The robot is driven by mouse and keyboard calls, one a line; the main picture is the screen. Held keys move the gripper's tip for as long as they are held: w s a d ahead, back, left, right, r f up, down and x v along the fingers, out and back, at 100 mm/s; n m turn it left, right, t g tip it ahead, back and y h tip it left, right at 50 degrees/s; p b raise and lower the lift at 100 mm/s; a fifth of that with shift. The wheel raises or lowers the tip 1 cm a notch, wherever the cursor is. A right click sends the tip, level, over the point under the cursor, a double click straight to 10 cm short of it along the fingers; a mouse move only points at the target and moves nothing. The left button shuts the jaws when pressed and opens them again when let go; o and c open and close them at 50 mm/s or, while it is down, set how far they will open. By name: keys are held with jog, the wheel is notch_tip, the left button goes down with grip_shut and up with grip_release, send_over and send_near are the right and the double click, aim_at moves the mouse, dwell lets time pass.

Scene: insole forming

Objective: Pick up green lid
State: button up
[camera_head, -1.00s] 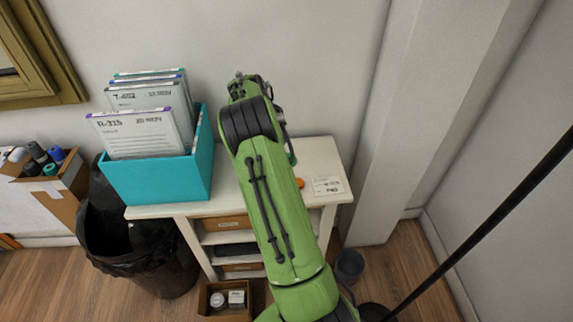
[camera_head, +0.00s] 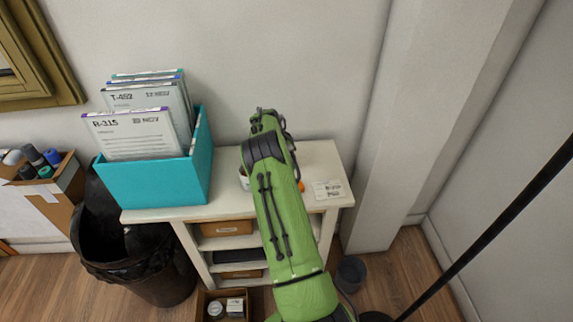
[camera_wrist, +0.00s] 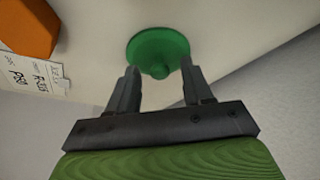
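The green lid (camera_wrist: 158,47) is a round disc with a small knob, seen in the wrist view just beyond my gripper's fingertips. It lies against the white table top (camera_wrist: 215,25). My gripper (camera_wrist: 158,75) is open, its two dark fingers apart with the lid's knob showing between their tips. I cannot tell whether either finger touches the lid. In the head view the lid is hidden behind my green arm, and my gripper's fingers do not show clearly there.
An orange object (camera_wrist: 28,27) and a white label card (camera_wrist: 30,75) lie beside the lid; the card also shows in the head view (camera_head: 327,190). A teal file box (camera_head: 155,182) stands on the table's left. A wall and pillar (camera_head: 395,150) bound the right.

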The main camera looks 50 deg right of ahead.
grip_shut()
